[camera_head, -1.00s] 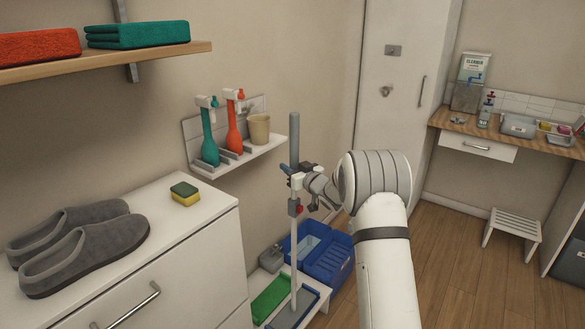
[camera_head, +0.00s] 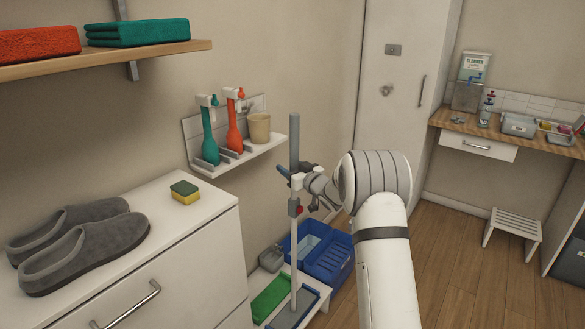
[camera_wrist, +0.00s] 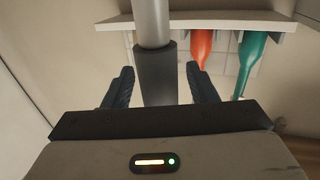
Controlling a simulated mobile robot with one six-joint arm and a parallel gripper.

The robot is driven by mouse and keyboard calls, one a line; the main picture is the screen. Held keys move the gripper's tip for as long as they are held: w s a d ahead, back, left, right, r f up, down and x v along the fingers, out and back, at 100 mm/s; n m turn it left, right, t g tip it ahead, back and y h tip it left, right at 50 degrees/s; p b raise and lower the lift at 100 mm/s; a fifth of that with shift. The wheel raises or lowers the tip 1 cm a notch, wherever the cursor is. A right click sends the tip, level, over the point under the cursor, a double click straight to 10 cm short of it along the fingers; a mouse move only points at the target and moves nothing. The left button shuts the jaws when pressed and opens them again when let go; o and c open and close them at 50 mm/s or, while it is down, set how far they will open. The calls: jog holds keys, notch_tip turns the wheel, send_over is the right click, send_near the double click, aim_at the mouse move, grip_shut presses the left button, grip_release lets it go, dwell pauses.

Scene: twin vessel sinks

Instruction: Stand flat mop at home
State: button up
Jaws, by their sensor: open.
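The flat mop stands upright; its pole (camera_head: 294,245) has a grey upper grip (camera_head: 294,140) and runs down to a flat grey-blue head (camera_head: 293,311) on a low white stand (camera_head: 323,295). My gripper (camera_head: 296,184) is open at the upper pole. In the wrist view, the dark fingers (camera_wrist: 160,72) stand on either side of the pole's dark sleeve (camera_wrist: 156,75), with a gap on both sides. The exact seating of the mop head is too small to tell.
A green pad (camera_head: 270,299) lies beside the mop head, with a blue bin (camera_head: 330,262) behind. A wall shelf (camera_head: 240,157) holds teal and orange bottles and a beige cup. A white cabinet (camera_head: 195,255) with slippers and a sponge stands at left.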

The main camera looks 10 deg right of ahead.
jog(key=v, duration=0.7)
jog(key=shift+s+d+b, duration=0.15)
jog(key=shift+s+b, duration=0.15)
jog(key=shift+s, duration=0.1)
jog(key=shift+r, duration=0.1)
jog(key=s+d+r+m+g+h+p, duration=0.2)
jog(key=s+r+h, duration=0.2)
jog(key=s, duration=0.3)
jog(key=s+d+r+m+g+h+p, duration=0.1)
jog(key=s+r+m+g+h+p, duration=0.1)
jog(key=s+r+h, duration=0.45)
jog(key=s+a+f+g+p, duration=0.1)
jog(key=s+g, duration=0.2)
jog(key=s, duration=0.8)
jog(key=s+a+f+m+g+y+p, duration=0.1)
jog(key=s+a+g, duration=0.1)
jog(key=s, duration=0.8)
jog(key=s+a+f+g+y+p, duration=0.1)
jog(key=s+g, duration=0.3)
jog(key=s, duration=0.7)
jog(key=shift+s+a+f, duration=0.4)
jog(key=shift+a, duration=0.15)
